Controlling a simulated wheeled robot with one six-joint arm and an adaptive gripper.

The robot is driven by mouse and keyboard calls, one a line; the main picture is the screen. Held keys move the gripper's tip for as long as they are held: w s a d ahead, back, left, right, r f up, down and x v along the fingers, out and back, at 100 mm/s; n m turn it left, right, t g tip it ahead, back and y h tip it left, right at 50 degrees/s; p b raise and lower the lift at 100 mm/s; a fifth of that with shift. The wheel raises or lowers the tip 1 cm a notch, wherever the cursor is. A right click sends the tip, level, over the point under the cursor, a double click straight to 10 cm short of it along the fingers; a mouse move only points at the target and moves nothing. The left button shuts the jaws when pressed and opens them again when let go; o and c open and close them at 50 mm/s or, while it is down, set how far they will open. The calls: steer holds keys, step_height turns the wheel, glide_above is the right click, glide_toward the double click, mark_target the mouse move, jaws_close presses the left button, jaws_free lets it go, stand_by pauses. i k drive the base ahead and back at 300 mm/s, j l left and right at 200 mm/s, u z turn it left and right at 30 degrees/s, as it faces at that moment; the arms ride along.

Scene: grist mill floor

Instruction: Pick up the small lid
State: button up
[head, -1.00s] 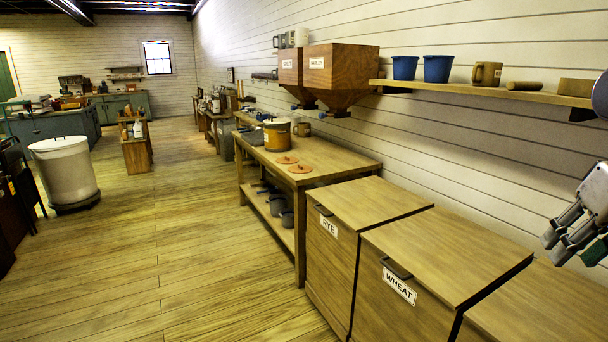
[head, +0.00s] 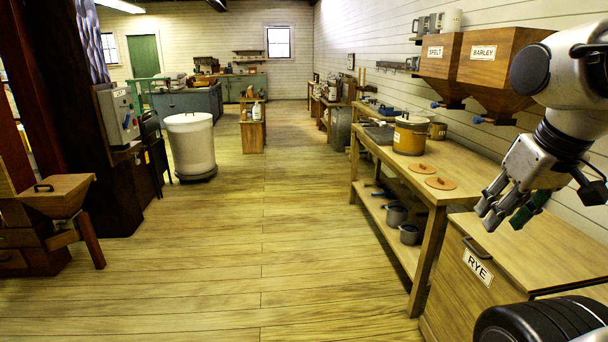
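Two flat, round orange lids with small knobs lie on the wooden workbench at the right in the head view. The farther lid (head: 424,168) looks slightly smaller than the nearer lid (head: 441,183), though distance makes their true sizes hard to compare. They lie side by side, apart, in front of a yellow-orange pot (head: 411,136). My gripper (head: 507,212) hangs in the air at the right, nearer to me than the lids and above the rye bin. Its fingers appear apart, with nothing between them.
The workbench (head: 452,176) has a lower shelf with dark pots (head: 397,215). The rye bin (head: 480,270) stands at its near end. Spelt (head: 438,62) and barley (head: 494,65) hoppers hang above. The wooden floor (head: 230,250) to the left is clear, up to a white drum (head: 191,145).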

mark_target(409, 120)
steer(key=i, duration=1.9)
steer(key=i+j+z, duration=0.2)
steer(key=i, duration=0.35)
steer(key=i+j+z, duration=0.25)
steer(key=i, duration=0.25)
steer(key=i+j+z, duration=0.2)
steer(key=i, duration=0.3)
steer(key=i+j+z, duration=0.55)
steer(key=i, duration=0.1)
